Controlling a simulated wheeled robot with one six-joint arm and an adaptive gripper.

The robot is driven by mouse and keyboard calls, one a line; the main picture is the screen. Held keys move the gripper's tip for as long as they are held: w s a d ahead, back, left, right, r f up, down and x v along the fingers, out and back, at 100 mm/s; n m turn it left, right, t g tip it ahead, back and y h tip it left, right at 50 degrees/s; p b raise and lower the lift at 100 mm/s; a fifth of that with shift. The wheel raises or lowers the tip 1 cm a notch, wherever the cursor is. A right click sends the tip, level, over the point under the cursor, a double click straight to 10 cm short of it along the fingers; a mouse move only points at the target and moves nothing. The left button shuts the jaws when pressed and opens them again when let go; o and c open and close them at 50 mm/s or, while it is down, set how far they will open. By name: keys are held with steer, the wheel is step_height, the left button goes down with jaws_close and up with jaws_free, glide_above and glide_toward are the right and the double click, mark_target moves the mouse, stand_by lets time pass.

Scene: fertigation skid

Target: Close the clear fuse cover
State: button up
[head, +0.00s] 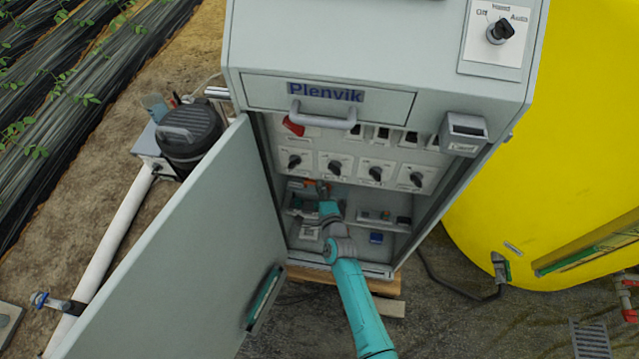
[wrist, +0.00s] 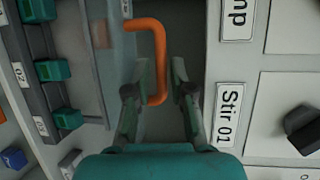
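The clear fuse cover (wrist: 112,65) is a see-through panel left of centre in the wrist view. It appears to stand out from the panel, beside the green fuse blocks (wrist: 52,70). Its orange handle (wrist: 158,40) is a bent bar on the cover's right side. My gripper (wrist: 163,68) is open, with one finger on each side of the handle's lower part. The left finger is close to the bar; I cannot tell whether it touches. In the head view my gripper (head: 322,187) is inside the cabinet below the switch row, and the cover is too small to make out.
The grey cabinet door (head: 185,255) hangs open on the left. A row of rotary switches (head: 335,167) is above my gripper; one knob (wrist: 302,128) shows at right in the wrist view. Fuse components (head: 375,217) sit lower right. A yellow tank (head: 560,130) stands right.

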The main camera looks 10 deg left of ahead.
steer(key=shift+x, duration=0.85)
jaws_close()
